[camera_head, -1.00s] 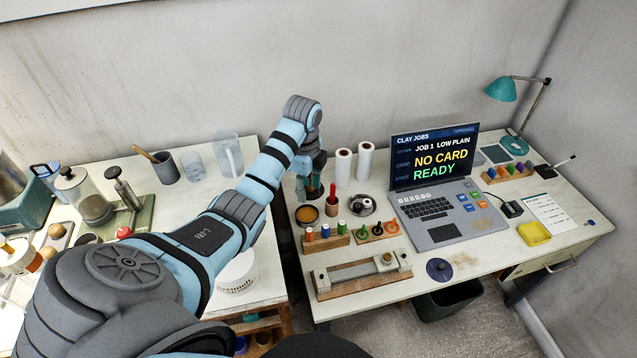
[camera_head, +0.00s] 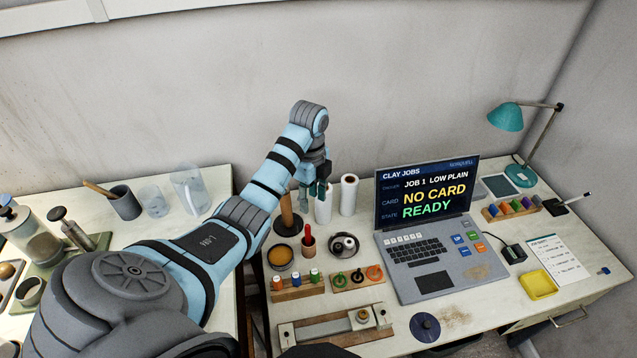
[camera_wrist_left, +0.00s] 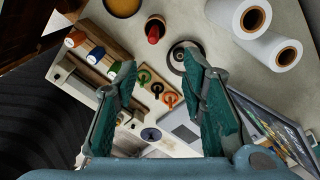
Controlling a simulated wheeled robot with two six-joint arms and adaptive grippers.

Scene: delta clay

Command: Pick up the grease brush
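A red-handled tool, which looks like the grease brush (camera_head: 308,234), stands upright in a small brown holder on the desk. It also shows near the top of the left wrist view (camera_wrist_left: 153,32), seen from above; its bristles are hidden in the holder. My left gripper (camera_head: 319,184) is above and behind it in the head view, apart from it. In the wrist view, the two teal fingers of the left gripper (camera_wrist_left: 160,64) are spread with nothing between them. My right gripper is not in view.
An amber-filled dish (camera_head: 280,256) and a round metal dish (camera_head: 344,245) flank the holder. White rolls (camera_head: 348,194) stand behind. Colored spools on a wooden block (camera_head: 298,290) and a ring-tool block (camera_head: 358,281) lie in front. A laptop (camera_head: 430,235) is on the right.

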